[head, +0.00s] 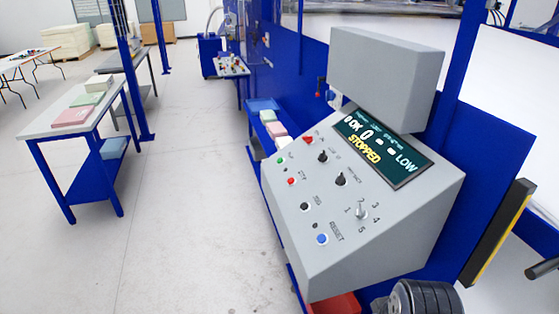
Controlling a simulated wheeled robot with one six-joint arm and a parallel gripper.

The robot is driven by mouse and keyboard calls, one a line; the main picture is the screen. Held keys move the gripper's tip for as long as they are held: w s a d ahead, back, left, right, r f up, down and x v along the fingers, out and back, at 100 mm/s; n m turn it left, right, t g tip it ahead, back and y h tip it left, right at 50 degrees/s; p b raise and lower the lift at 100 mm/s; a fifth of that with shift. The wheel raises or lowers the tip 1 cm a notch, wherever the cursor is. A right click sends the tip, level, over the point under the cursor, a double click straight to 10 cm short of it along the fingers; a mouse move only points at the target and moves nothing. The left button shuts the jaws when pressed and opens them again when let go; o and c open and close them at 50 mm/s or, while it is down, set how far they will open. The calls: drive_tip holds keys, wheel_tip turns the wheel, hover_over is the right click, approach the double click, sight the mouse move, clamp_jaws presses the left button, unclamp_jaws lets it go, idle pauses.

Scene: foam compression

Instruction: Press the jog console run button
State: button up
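A grey sloped console (390,225) fills the right middle of the head view. Its screen (383,148) reads "STOPPED" in yellow, with "OK", "0" and "LOW". On the left of its panel are a green button (281,160), a red button (291,181), a black button (305,206) and a blue button (321,238) labelled "RESET". The label by the green button is too small to read. A red switch (308,139), two black knobs (340,179) and a numbered selector (361,212) are also on the panel.
A grey box (384,75) sits above the screen. A dark ribbed round part (425,298) is at the bottom edge, beside a red bin (335,305). A blue-legged table (55,122) with coloured blocks stands left. The grey floor (185,190) between is clear.

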clamp_jaws()
idle(1.4)
